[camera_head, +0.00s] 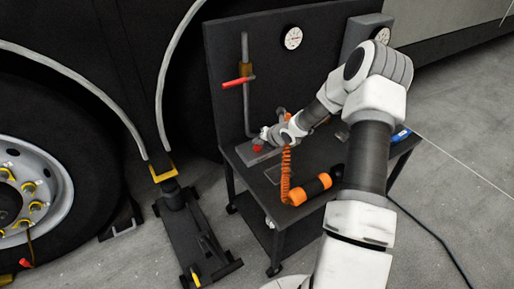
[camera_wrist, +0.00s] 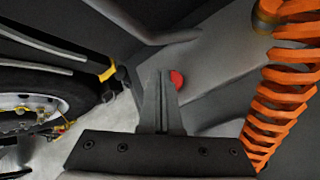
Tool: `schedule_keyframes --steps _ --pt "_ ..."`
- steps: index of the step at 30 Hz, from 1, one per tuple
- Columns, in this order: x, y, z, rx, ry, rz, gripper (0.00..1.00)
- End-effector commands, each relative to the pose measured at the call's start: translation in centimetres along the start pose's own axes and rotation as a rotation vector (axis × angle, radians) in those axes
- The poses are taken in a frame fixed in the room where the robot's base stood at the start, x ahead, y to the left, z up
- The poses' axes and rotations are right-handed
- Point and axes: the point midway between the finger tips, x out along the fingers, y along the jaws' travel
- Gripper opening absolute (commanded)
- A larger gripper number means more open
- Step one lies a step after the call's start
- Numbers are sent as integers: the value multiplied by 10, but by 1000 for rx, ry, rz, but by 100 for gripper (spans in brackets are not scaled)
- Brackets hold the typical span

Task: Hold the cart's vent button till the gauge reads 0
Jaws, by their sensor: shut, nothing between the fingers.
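The cart (camera_head: 290,215) is dark, with an upright back panel. A round white gauge (camera_head: 292,38) is on that panel; its needle is too small to read. A red button (camera_head: 258,149) sits on a grey plate at the left of the cart top. It also shows in the wrist view (camera_wrist: 177,80), partly hidden behind my fingertips. My gripper (camera_head: 260,139) is shut and empty, with its fingertips (camera_wrist: 167,75) at the button. I cannot tell whether they touch or press it.
A second gauge (camera_head: 382,35) is on a grey box, partly behind my arm. A red-handled valve (camera_head: 237,83) is on a pipe on the panel. An orange coiled hose (camera_head: 286,172) hangs close beside my wrist. A floor jack (camera_head: 190,235) and a coach wheel (camera_head: 40,190) are at left.

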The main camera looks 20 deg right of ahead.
Motion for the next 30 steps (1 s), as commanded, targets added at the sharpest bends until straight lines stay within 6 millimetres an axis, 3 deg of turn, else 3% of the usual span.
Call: schedule_keyframes --steps 30 --pt "9 -6 -7 -1 0 0 0"
